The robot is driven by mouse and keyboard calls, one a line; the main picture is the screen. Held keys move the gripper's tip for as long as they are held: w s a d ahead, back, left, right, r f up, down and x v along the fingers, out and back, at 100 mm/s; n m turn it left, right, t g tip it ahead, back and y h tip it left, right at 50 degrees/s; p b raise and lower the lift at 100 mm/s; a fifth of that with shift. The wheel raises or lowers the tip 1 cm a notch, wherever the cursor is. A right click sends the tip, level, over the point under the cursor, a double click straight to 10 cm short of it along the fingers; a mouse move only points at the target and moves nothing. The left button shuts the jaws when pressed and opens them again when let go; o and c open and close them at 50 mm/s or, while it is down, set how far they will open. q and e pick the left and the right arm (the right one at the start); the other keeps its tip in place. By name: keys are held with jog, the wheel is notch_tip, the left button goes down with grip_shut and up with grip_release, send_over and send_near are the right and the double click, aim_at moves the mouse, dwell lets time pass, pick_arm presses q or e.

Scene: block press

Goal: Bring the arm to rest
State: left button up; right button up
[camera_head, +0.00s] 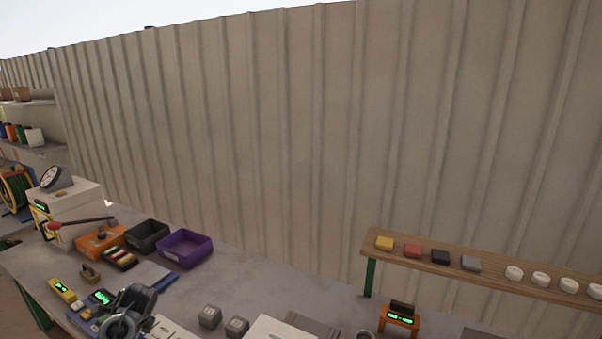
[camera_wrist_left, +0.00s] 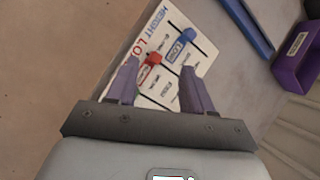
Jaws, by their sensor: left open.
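My left gripper (camera_wrist_left: 158,82) shows in the left wrist view with its two purple-grey fingers spread apart and nothing between them. Beyond the fingers lies a white sheet (camera_wrist_left: 185,30) with printed text that reads like a height log. My right gripper is in neither view.
The purple bin (camera_head: 185,248), black bin (camera_head: 148,236) and orange tray (camera_head: 99,238) stand behind the arm. Two grey blocks (camera_head: 210,316) lie to its right. A raised wooden shelf (camera_head: 450,252) with small blocks and white discs crosses the right side. A ribbed wall closes the back.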

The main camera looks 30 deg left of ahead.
pick_arm(q)
jog(key=s+d+f+n+t+h, duration=0.1)
jog(key=s+d+f+n+h, duration=0.35)
jog(key=d, duration=1.05)
jog(key=s+d+f+n+t+y, duration=0.1)
jog(key=s+d+n+t, duration=0.1)
jog(key=s+d, duration=0.95)
jog(key=s+d+f+n+t+h, duration=0.1)
jog(key=s+d+f+n+h, duration=0.2)
jog(key=d, duration=1.6)
notch_tip(320, 180, up, 24)
jog(key=p, duration=2.3)
jog(key=shift+w+a+f+n, duration=0.2)
jog(key=shift+w+n, duration=0.15)
jog(key=shift+w, duration=0.1)
jog(key=shift+y, duration=0.25)
